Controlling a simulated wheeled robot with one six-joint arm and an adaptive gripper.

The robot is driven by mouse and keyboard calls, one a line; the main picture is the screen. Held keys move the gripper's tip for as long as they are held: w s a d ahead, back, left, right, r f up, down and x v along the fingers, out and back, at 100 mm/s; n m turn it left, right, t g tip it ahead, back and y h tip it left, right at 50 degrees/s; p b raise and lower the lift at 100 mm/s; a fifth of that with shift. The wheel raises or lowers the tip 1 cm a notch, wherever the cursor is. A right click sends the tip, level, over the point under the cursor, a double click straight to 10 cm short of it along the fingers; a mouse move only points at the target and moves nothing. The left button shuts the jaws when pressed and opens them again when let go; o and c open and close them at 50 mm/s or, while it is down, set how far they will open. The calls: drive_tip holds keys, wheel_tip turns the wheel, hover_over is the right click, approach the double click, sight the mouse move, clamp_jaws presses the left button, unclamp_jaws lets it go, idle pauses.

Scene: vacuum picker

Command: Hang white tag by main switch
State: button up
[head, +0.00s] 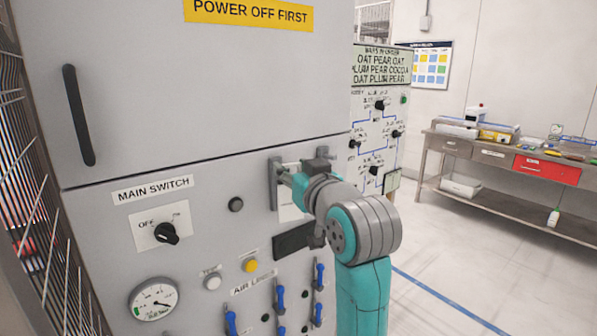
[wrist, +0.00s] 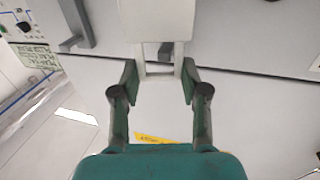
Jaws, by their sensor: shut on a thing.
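The white tag shows in the wrist view (wrist: 156,20) as a pale plate with a narrower open loop at its near end. My gripper (wrist: 159,78) is shut on that loop, one finger on each side. In the head view the tag (head: 289,208) hangs below my gripper (head: 287,174), close to the grey cabinet front; whether it touches anything there cannot be told. The main switch (head: 166,233) is a black knob on a white plate, left of my gripper, under the MAIN SWITCH label (head: 153,189). My wrist hides part of the panel.
A grey upright bracket (head: 275,184) stands out from the cabinet beside the tag. Blue air levers (head: 280,300) and a gauge (head: 154,299) sit lower. A black door handle (head: 78,115) is at upper left. A bench (head: 455,142) stands at right, with clear floor before it.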

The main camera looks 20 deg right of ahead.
drive_tip(key=shift+w+a, duration=0.2)
drive_tip(key=shift+w, duration=0.35)
drive_tip(key=shift+w+a, duration=0.2)
drive_tip(key=shift+w, duration=0.3)
drive_tip(key=shift+w+a+f, duration=0.2)
drive_tip(key=shift+w+f, duration=0.15)
drive_tip(key=shift+w, duration=0.35)
drive_tip(key=o, duration=1.2)
drive_tip(key=shift+s, duration=0.1)
